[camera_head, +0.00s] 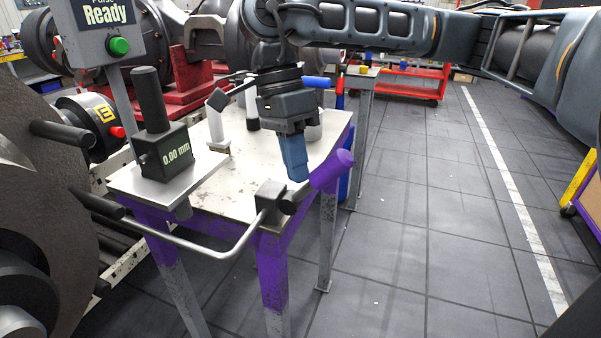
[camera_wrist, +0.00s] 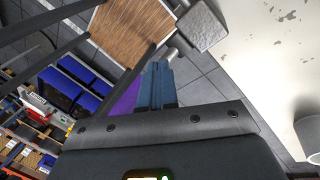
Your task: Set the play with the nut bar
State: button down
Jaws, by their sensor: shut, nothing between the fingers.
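A grey bent bar (camera_head: 200,246), which looks like the nut bar, runs along the front of the table from a dark grip near the big wheel to a dark block (camera_head: 270,195). A purple handle (camera_head: 332,169) angles up to the right beside that block. My gripper (camera_head: 296,177) points down over the table's front right corner, its blue fingers shut and empty. The fingers are close to the purple handle; I cannot tell whether they touch. In the wrist view the shut fingers (camera_wrist: 160,68) lie beside a purple part (camera_wrist: 124,103). A gauge (camera_head: 166,152) reads 0.00 mm.
The gauge stands on a plate on the worn white table (camera_head: 236,190), which has purple legs. Pale cylinders stand behind my gripper. A sign (camera_head: 106,14) reads Ready above a green button (camera_head: 119,46). A large dark wheel (camera_head: 40,190) fills the left.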

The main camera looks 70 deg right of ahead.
jog(key=shift+s+f+b, duration=0.4)
jog(key=shift+s+b, duration=0.25)
dwell(0.8)
dwell(0.5)
jog(key=shift+w+r, duration=0.4)
jog(key=shift+w, duration=0.25)
jog(key=shift+w+r, duration=0.35)
jog(key=shift+w, duration=0.35)
jog(key=shift+w+r, duration=0.4)
jog(key=shift+w, duration=0.25)
jog(key=w, duration=0.1)
jog(key=w+r, duration=0.1)
jog(key=w, duration=0.1)
jog(key=w+r, duration=0.1)
jog(key=shift+w+a+r, duration=0.1)
jog(key=shift+w+r, duration=0.05)
jog(key=shift+r, duration=0.1)
